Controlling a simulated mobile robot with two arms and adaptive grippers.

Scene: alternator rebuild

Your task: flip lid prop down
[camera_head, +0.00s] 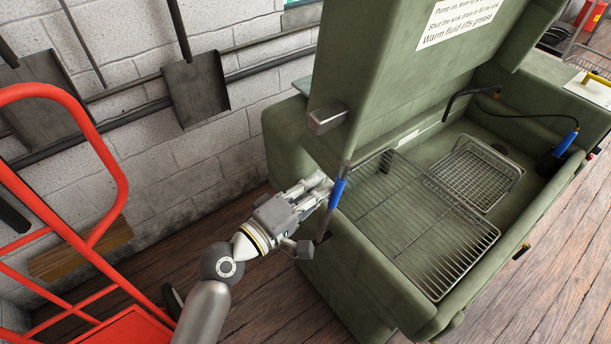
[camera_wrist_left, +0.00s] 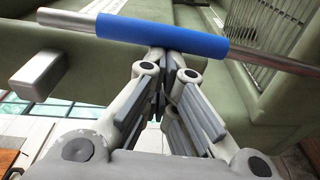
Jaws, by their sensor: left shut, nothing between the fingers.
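The lid prop is a thin metal rod with a blue sleeve (camera_head: 338,192). It stands steeply at the left side of the green parts washer (camera_head: 375,300), between the tub's edge and the raised lid (camera_head: 390,80). In the left wrist view the blue sleeve (camera_wrist_left: 165,35) crosses just beyond my fingertips. My left gripper (camera_head: 325,186) is shut and empty, with its fingertips at the sleeve; I cannot tell if they touch it. It also shows in the left wrist view (camera_wrist_left: 160,85). My right gripper is out of view.
A metal block (camera_head: 327,118) juts from the lid's left edge. Inside the tub are a wire rack (camera_head: 420,220), a wire basket (camera_head: 478,172) and a black spout (camera_head: 470,93). A red hand truck (camera_head: 105,180) stands at left, near wall-hung shovels (camera_head: 196,88).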

